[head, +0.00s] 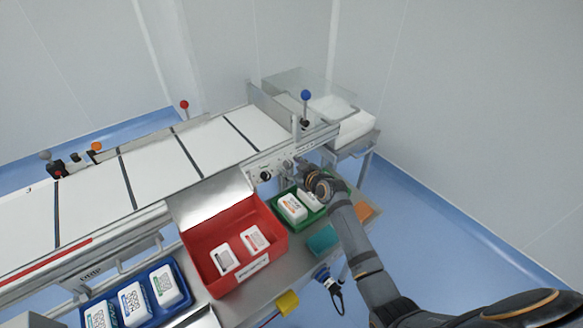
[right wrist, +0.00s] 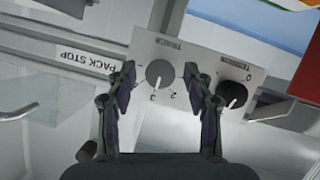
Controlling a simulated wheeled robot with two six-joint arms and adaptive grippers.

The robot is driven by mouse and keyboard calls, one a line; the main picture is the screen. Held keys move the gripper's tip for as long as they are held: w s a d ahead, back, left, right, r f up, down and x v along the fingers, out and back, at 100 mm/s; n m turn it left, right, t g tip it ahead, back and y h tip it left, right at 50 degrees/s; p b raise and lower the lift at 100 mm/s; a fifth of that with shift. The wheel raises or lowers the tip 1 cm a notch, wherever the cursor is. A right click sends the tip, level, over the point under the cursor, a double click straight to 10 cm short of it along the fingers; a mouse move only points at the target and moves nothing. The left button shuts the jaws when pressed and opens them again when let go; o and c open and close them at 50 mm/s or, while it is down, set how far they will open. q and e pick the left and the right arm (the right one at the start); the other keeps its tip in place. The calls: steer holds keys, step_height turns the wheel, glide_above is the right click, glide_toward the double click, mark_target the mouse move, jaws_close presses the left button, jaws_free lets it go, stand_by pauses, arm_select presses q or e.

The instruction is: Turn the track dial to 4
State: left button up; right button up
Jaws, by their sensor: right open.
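A panel plate with two round dials shows upside down in the right wrist view. The grey dial (right wrist: 159,73) has the numerals 3 and 2 beside it, and its mark appears to point near the 3. The black dial (right wrist: 231,95) sits to its right, with a 0 near it. My left gripper is out of view.
A red bin (head: 200,258) and a green tray (head: 285,218) with cartons stand below the panel. A blue-topped lever (head: 305,96) rises behind it. The conveyor (head: 150,165) runs left.

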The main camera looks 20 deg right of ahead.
steer(key=shift+c, duration=1.2)
jaws_close()
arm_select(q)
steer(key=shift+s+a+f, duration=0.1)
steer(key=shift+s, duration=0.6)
arm_select(e)
steer(key=shift+d+f+m+y, duration=0.1)
steer(key=shift+m+y, duration=0.4)
steer(key=shift+m, duration=0.1)
steer(key=shift+d+m+g+y+b, duration=0.1)
steer(key=shift+m+g+y+b, duration=0.35)
steer(key=shift+m+b, duration=0.3)
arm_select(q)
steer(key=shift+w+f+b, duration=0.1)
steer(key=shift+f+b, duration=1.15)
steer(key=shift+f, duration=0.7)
arm_select(e)
steer(key=shift+d+m+y, duration=0.1)
steer(key=shift+m+y, duration=0.95)
steer(key=shift+m, duration=0.5)
